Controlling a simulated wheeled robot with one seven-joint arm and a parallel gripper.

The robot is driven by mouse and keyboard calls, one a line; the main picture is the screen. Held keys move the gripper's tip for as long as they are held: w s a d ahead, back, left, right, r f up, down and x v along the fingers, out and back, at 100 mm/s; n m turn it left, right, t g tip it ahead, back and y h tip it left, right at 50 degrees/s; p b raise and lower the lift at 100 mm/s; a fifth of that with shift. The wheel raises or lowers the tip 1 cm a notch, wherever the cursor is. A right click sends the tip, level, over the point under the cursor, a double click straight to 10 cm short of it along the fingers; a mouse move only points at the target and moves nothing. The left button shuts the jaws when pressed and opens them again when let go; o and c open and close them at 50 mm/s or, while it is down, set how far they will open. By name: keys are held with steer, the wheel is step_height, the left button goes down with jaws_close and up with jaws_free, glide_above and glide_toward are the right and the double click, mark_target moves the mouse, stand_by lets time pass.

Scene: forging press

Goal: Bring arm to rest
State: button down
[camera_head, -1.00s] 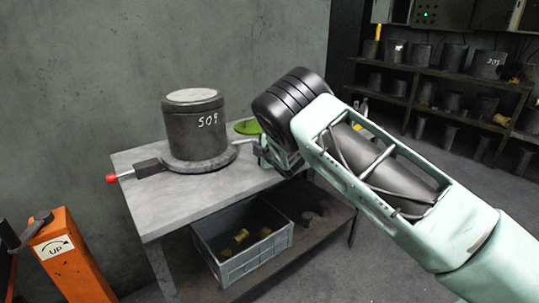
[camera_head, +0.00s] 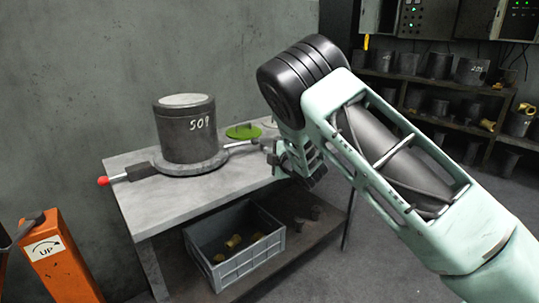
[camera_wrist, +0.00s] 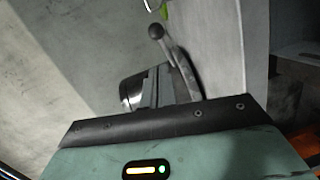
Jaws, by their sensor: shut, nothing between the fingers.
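My arm reaches in from the right in the head view, its black-ringed elbow raised. My gripper (camera_head: 272,158) hangs at the table's right end, close to the right handle of a dark cylinder fixture marked 509 (camera_head: 187,135). I cannot tell whether it touches that handle. The gripper is shut and empty. In the wrist view the dark gripper parts (camera_wrist: 155,90) show beyond the wrist's edge, with a ball-ended lever (camera_wrist: 170,50) close to them.
The grey table (camera_head: 165,210) carries the fixture, with a red-knobbed handle (camera_head: 103,181) and a green disc (camera_head: 243,131). A grey crate (camera_head: 236,268) with brass pieces is below. An orange post (camera_head: 62,265) stands left. Shelves (camera_head: 400,78) stand at the back right.

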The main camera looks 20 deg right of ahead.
steer(key=shift+s+d, duration=0.15)
steer(key=shift+s, duration=0.1)
steer(key=shift+r, duration=0.15)
steer(key=s+a+r+m+g+p, duration=0.15)
steer(key=s+a+m+g, duration=0.35)
steer(key=s+a, duration=0.5)
steer(key=s+a+r+m+g+p, duration=0.15)
steer(key=s+a+m+g, duration=0.45)
steer(key=s, duration=0.9)
steer(key=s+r+g+h, duration=0.1)
steer(key=s+r+g, duration=0.1)
steer(key=s, duration=1.1)
steer(key=s+r+g+h, duration=0.1)
steer(key=s+r+g, duration=0.1)
steer(key=s, duration=1.1)
steer(key=shift+a+r+g+p, duration=0.3)
steer(key=shift+g+p, duration=0.1)
steer(key=shift+g, duration=0.2)
steer(key=shift+w+a+n, duration=0.1)
steer(key=shift+a+n, duration=0.05)
steer(key=shift+n, duration=0.15)
